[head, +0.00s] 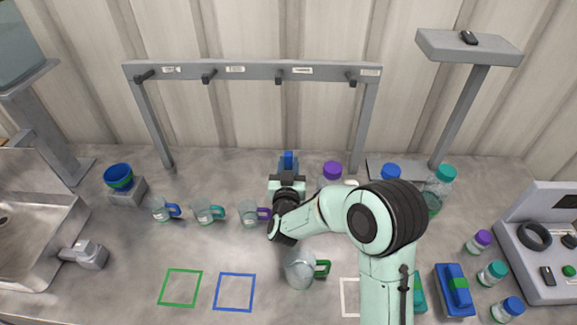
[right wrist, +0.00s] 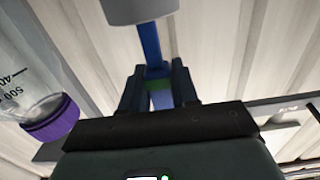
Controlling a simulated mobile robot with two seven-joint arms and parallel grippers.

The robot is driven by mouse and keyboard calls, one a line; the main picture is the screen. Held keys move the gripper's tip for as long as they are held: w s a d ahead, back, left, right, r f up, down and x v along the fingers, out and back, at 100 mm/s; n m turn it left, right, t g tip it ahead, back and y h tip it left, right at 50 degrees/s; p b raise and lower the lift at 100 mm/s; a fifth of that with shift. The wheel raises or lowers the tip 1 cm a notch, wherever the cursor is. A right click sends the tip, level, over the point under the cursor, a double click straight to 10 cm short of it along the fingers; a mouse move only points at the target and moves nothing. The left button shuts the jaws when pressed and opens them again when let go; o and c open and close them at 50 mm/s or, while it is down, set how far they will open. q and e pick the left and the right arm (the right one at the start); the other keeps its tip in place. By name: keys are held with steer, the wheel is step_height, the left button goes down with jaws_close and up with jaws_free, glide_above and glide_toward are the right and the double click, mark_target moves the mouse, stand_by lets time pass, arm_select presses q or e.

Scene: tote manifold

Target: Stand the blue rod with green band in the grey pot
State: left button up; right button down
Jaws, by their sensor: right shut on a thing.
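My right gripper (head: 287,178) is at the middle of the table's back half, in front of the hanging rack. It is shut on the blue rod (head: 288,158). In the right wrist view the fingers (right wrist: 160,90) close around the rod at its green band (right wrist: 160,98). That view appears upside down. The rod's blue shaft (right wrist: 150,42) runs from the fingers to the rim of a grey round pot (right wrist: 138,10). I cannot tell whether its end is inside the pot or just over or behind it. In the head view my gripper hides the pot. My left gripper is not in view.
A purple-capped bottle (head: 331,172) stands close right of my gripper; it also shows in the right wrist view (right wrist: 45,115). Several glass mugs, including one with a purple handle (head: 250,214), stand to the left. The rack (head: 255,72) rises behind. Table space at front left is clear.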

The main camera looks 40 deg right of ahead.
steer(key=shift+f, duration=0.15)
steer(key=c, duration=1.1)
jaws_free()
steer(key=shift+c, duration=0.2)
steer(key=o, duration=0.3)
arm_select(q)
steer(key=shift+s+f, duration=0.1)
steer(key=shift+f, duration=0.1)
arm_select(e)
steer(key=shift+r, duration=0.25)
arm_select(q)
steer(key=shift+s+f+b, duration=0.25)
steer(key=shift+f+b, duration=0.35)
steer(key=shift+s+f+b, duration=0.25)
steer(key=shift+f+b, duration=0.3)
arm_select(e)
steer(key=v, duration=1.2)
